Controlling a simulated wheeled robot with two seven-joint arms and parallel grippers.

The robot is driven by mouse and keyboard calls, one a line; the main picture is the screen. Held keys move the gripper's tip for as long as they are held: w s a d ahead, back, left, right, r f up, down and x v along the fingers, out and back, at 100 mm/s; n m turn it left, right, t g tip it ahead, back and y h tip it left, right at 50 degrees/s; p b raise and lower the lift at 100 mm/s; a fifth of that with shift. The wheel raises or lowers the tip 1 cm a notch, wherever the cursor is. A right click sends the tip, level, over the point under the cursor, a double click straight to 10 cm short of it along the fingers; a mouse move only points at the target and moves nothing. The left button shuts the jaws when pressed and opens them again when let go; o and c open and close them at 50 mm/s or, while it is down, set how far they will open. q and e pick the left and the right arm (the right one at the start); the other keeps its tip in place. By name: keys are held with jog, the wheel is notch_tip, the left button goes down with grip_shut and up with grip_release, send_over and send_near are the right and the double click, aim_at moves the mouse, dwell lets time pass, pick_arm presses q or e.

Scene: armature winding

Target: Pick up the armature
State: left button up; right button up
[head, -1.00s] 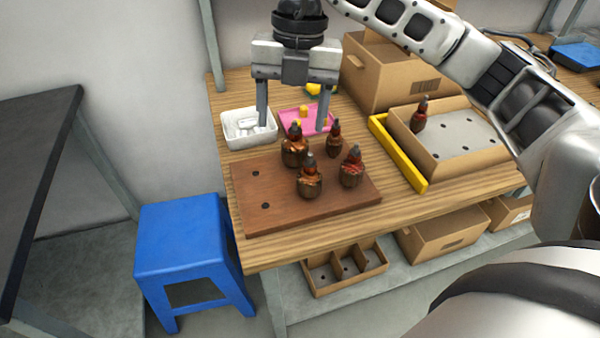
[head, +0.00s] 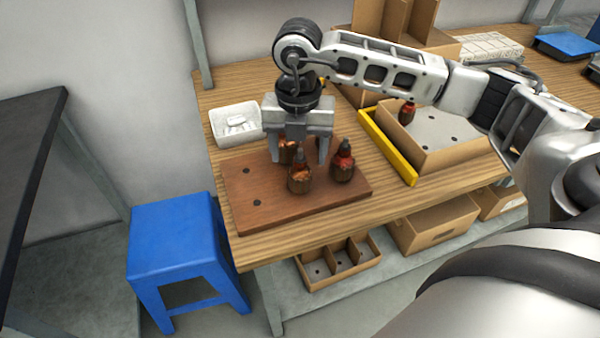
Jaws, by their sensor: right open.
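Copper-wound armatures stand upright on a brown wooden board (head: 262,212) on the table. The front armature (head: 299,181) and the armature to its right (head: 343,163) show clearly. Another armature (head: 285,152) is partly hidden behind my right gripper (head: 299,160). A further one seen before is hidden by the gripper. My right gripper is open, pointing down, with its fingers on either side of the region over the rear armatures. I cannot tell whether it touches any. One more armature (head: 407,113) stands in the cardboard tray at the right. My left gripper is not in view.
A white bin (head: 236,125) stands left of the gripper. A yellow bar (head: 388,147) lies along the cardboard tray (head: 450,157). Cardboard boxes stand behind my arm. A blue stool (head: 172,238) is in front of the table. The board's left part is bare, with holes.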

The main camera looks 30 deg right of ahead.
aim_at(300, 157)
notch_tip(300, 157, down, 3)
jog(key=shift+d+f, duration=0.1)
jog(key=shift+d, duration=0.05)
jog(key=c, duration=1.1)
jog(key=shift+c, duration=1)
